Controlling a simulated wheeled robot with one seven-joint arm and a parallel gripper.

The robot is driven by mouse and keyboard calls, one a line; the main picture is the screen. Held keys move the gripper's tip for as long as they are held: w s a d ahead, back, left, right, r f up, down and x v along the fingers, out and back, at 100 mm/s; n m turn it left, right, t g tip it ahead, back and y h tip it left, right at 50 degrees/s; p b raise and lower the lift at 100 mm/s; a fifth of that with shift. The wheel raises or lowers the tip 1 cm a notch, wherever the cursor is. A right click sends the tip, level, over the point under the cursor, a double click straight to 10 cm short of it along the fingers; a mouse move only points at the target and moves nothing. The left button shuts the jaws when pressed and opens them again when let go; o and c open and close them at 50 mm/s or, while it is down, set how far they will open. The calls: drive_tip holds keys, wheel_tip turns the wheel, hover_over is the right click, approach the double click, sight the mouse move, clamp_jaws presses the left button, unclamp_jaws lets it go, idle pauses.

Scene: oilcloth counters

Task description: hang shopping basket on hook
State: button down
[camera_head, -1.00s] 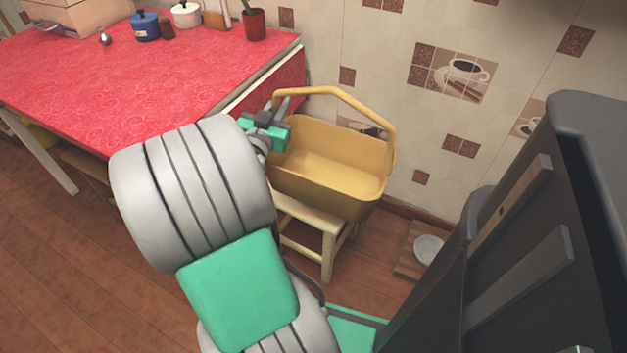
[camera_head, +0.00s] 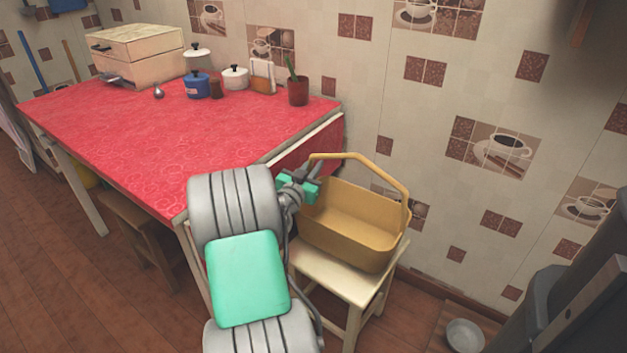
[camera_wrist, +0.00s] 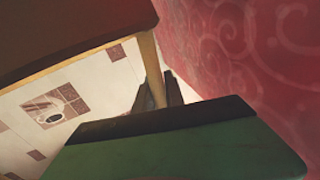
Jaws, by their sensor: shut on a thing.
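The shopping basket (camera_head: 345,238) is yellow, with an arched handle (camera_head: 384,168) standing up over it. It looks upright, at the stool beside the wall; I cannot tell whether its bottom touches the seat. My gripper (camera_head: 312,177) is at the left side of the basket, shut on the lower left end of the handle. In the wrist view the handle's post (camera_wrist: 152,65) runs down between the dark fingers (camera_wrist: 158,92), with the basket's underside or wall (camera_wrist: 70,30) close at the upper left. I cannot make out the hook in these frames.
A white stool (camera_head: 338,279) stands under the basket. The red-covered table (camera_head: 170,140) is close left of it, with a plant pot (camera_head: 298,92), canisters (camera_head: 197,84) and a bread box (camera_head: 140,57). The tiled wall (camera_head: 440,130) rises behind. A bowl (camera_head: 465,334) lies on the floor at right.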

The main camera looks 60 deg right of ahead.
drive_tip(key=shift+w+d+f, duration=0.2)
drive_tip(key=shift+d+f, duration=0.15)
drive_tip(key=shift+f, duration=0.05)
drive_tip(key=f, duration=0.1)
drive_tip(key=f+b, duration=0.2)
drive_tip(key=shift+w+d+f, duration=0.2)
drive_tip(key=shift+d, duration=0.1)
drive_tip(key=shift+r, duration=0.1)
drive_tip(key=c, duration=1.4)
unclamp_jaws()
drive_tip(key=shift+f, duration=0.2)
